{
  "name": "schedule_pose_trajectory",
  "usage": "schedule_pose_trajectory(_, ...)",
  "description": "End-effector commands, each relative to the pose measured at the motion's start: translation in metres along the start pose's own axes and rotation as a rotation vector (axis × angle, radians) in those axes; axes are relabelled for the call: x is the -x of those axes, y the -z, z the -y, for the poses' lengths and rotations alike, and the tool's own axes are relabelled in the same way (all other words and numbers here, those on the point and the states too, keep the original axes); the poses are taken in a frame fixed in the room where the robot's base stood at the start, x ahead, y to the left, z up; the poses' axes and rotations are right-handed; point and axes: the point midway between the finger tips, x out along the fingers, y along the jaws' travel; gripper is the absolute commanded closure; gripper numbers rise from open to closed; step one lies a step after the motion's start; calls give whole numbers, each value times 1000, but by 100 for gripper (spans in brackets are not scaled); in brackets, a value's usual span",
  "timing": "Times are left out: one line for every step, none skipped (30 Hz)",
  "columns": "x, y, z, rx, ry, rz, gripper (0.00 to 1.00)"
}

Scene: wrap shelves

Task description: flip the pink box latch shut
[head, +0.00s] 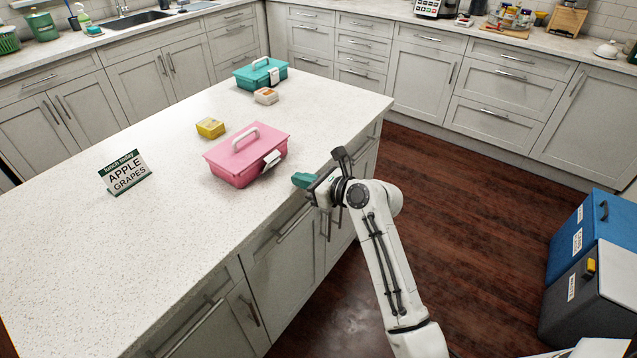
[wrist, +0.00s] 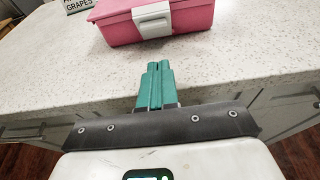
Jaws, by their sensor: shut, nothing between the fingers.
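The pink box (head: 236,160) sits on the white counter with its lid down and a grey handle on top. Its white latch (head: 272,160) is on the side facing my arm and appears to stick outward at a slant. In the wrist view, the pink box (wrist: 112,24) is at the top, with the latch (wrist: 152,20) near the middle of its front. My gripper (head: 303,180) has teal fingers, shut together and empty, at the counter's edge. In the wrist view, my gripper (wrist: 155,72) points toward the latch, with a gap of bare counter between them.
A yellow box (head: 210,128) lies behind the pink box. A teal box (head: 260,74) and a small pale box (head: 266,96) stand farther back. A sign (head: 125,173) reading apple and grapes stands at the left. The counter (head: 130,250) in front is clear.

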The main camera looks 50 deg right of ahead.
Motion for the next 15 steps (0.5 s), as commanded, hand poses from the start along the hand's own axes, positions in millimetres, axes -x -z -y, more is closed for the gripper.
schedule_pose_trajectory(-11,-1,-1,-1,-3,0,100)
schedule_pose_trajectory(-16,-1,-1,0,-2,0,100)
schedule_pose_trajectory(-19,-10,0,1,-1,2,100)
schedule_pose_trajectory(-22,-13,0,2,-1,2,100)
schedule_pose_trajectory(-25,-16,0,2,-1,2,100)
schedule_pose_trajectory(-28,-19,0,1,-1,2,100)
schedule_pose_trajectory(-30,-21,0,0,-1,2,100)
schedule_pose_trajectory(-32,-22,0,0,0,1,100)
schedule_pose_trajectory(-34,-24,0,0,0,0,100)
schedule_pose_trajectory(-36,-25,0,0,0,0,100)
schedule_pose_trajectory(-37,-26,0,0,0,0,100)
schedule_pose_trajectory(-38,-27,0,1,0,0,100)
schedule_pose_trajectory(-39,-28,0,1,0,0,100)
schedule_pose_trajectory(-39,-28,0,1,0,0,100)
schedule_pose_trajectory(-39,-28,0,0,0,0,100)
